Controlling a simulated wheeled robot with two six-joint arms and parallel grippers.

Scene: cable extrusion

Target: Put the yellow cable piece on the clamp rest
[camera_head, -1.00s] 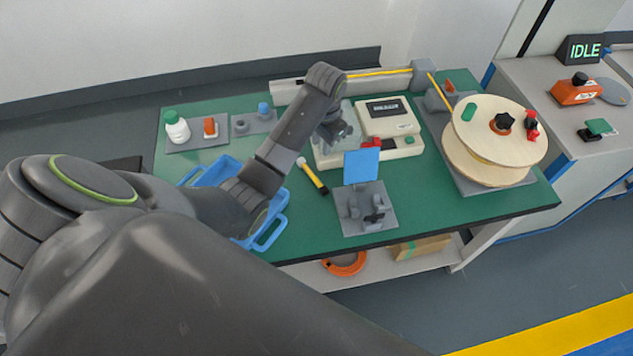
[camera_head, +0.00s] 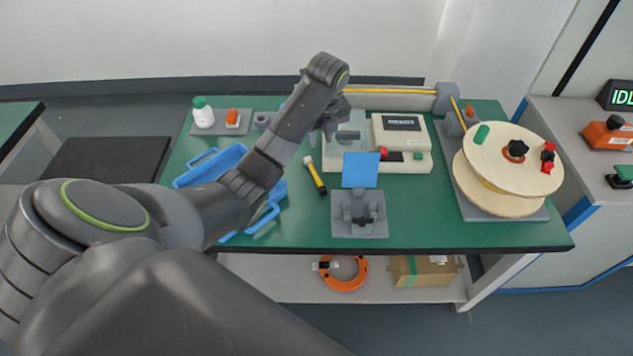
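The yellow cable piece (camera_head: 316,178), with a pale upper end and a black lower end, lies slanted on the green table. The likely clamp rest is a grey fixture (camera_head: 345,229) on a square base, with a blue panel (camera_head: 361,169) at its back; it stands right of the cable piece, apart from it. My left gripper (camera_head: 331,128) hangs beyond the cable piece, by the left side of the pale machine (camera_head: 418,167). Its fingers are small and partly behind my arm, so their opening is unclear. My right gripper is not in view.
A blue tray (camera_head: 208,168) is partly behind my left arm. Green table is clear between fixture and reel.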

